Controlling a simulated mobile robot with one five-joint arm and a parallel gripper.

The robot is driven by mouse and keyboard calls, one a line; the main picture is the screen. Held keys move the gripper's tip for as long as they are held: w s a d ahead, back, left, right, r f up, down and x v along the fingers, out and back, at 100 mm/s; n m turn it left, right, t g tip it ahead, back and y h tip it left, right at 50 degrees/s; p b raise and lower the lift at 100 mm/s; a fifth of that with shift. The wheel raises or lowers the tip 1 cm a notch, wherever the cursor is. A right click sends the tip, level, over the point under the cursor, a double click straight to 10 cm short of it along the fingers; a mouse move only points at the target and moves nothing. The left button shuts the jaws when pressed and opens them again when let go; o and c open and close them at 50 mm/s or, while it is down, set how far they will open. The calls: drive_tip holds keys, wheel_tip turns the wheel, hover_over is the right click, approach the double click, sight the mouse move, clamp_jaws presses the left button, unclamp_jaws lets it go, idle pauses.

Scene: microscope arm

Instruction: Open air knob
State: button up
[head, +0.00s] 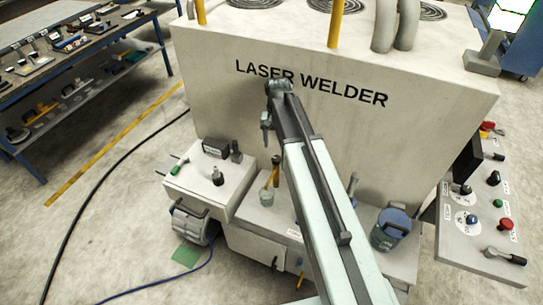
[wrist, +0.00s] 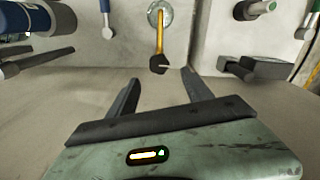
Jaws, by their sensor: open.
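A yellow lever (head: 271,176) with a dark knob at its end rises from a round pale-green base on the machine's lower ledge. In the wrist view the lever (wrist: 159,38) points toward my gripper, its dark end just beyond the fingertips and roughly centred between them. No readable label shows which control is the air knob. My gripper (wrist: 161,78) is open and empty, its two dark fingers apart. In the head view my gripper (head: 266,130) hangs in front of the welder's face, above the lever, not touching it.
The large laser welder (head: 235,105) stands behind the ledge. A white box (head: 212,178) is at left, a blue-topped canister (head: 392,227) at right. A control panel (head: 478,240) with buttons is further right. A workbench (head: 75,45) and open floor lie left.

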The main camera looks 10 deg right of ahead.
sight(276, 158)
wheel_tip(276, 158, down, 8)
drive_tip(key=b, duration=0.7)
drive_tip(key=shift+r, duration=0.15)
